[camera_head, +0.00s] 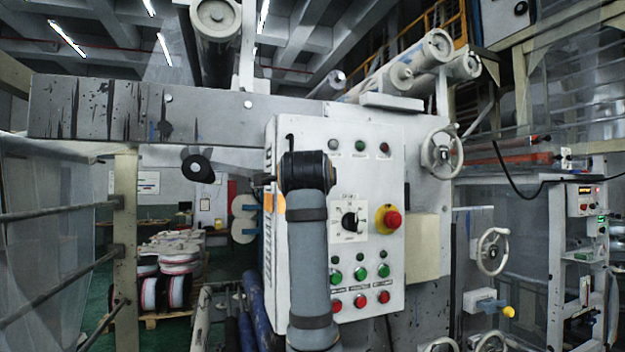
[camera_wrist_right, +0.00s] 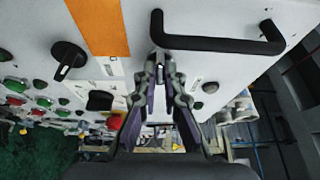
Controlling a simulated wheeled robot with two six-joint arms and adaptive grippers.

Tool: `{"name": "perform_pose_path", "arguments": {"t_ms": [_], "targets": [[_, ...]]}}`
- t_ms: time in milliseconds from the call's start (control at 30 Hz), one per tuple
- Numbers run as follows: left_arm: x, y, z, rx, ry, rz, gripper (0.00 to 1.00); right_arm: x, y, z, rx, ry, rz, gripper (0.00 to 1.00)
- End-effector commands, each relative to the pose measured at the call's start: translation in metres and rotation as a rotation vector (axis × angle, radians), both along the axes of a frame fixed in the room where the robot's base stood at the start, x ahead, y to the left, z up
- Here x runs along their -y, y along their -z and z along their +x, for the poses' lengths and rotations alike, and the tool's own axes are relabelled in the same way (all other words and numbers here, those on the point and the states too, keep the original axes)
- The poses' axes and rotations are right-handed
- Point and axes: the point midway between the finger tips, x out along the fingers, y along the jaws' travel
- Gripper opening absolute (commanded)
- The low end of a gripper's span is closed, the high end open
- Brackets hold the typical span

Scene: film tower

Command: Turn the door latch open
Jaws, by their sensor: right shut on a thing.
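A white control box (camera_head: 375,300) stands in the middle of the head view, with my right arm in front of its left side. A black bar handle (camera_wrist_right: 215,44) is fixed to its face; its upper end (camera_head: 289,142) shows above my wrist. My right gripper (camera_wrist_right: 160,62) is shut on the handle's near end, at the left in the wrist view. A black turn latch (camera_wrist_right: 68,60) sits on the panel beyond an orange strip (camera_wrist_right: 98,27), apart from the fingers. In the head view my arm hides the latch and the fingertips. My left gripper is not in view.
A red emergency button (camera_head: 389,219), a black rotary switch (camera_head: 350,221) and several green and red buttons sit right of my arm. A handwheel (camera_head: 441,152) stands farther right. A grey beam (camera_head: 150,112) crosses behind at the left.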

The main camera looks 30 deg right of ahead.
Motion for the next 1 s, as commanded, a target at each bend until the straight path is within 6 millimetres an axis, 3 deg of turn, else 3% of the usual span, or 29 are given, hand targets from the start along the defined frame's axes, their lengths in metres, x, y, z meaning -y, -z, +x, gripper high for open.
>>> {"name": "perform_pose_path", "arguments": {"t_ms": [633, 667, 800, 1000], "targets": [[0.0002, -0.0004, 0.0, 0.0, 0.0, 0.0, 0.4, 0.0, 0.0002, 0.0, 0.01, 0.0, 0.044, 0.0], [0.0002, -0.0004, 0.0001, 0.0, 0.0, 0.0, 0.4, 0.0001, 0.0002, 0.0001, 0.01, 0.0, 0.044, 0.12], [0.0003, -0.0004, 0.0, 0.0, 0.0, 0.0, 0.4, 0.0001, 0.0002, 0.0001, 0.01, 0.0, 0.043, 0.31], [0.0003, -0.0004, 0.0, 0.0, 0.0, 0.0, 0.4, 0.0001, 0.0001, 0.0, 0.01, 0.0, 0.042, 0.31]]}}
